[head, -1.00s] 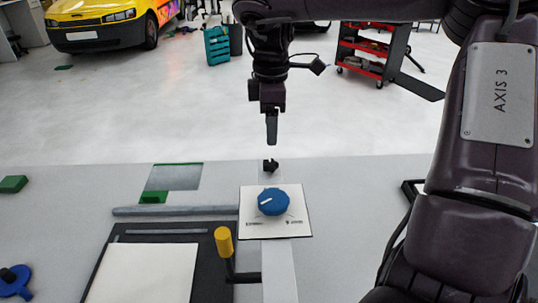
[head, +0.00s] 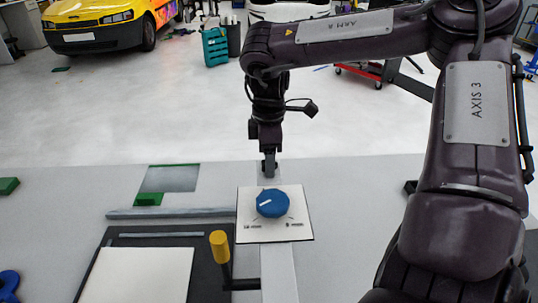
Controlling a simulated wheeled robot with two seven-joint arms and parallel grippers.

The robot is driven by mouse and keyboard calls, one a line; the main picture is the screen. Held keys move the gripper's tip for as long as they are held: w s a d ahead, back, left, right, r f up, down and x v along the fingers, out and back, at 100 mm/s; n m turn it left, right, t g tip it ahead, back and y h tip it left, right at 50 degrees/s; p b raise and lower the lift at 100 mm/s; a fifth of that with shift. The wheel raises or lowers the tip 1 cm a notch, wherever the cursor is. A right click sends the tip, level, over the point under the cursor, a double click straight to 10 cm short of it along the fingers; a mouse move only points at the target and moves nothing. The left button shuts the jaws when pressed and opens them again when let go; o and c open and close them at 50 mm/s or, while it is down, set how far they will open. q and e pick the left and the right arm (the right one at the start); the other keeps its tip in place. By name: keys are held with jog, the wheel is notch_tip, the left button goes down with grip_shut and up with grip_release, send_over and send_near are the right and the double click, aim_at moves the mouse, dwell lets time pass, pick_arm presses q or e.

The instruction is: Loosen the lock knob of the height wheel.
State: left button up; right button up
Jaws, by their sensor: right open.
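The blue height wheel (head: 272,203) with a white pointer line sits on a white scale plate (head: 256,234) on the bench. The small black lock knob stands just behind the plate; my right gripper now covers it almost wholly, so its outline cannot be told from the fingers. My right gripper (head: 268,171) points straight down at that spot, behind the blue wheel. It is open, with its fingers around or right above the knob; I cannot tell which, nor whether they touch it. My left gripper is not in view.
A yellow-handled crank (head: 220,246) stands left of the plate, beside a black board with a white sheet (head: 140,275). A grey bar (head: 170,213) and a green-edged grey pad (head: 170,179) lie behind it.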

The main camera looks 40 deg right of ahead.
jog(key=c, duration=1)
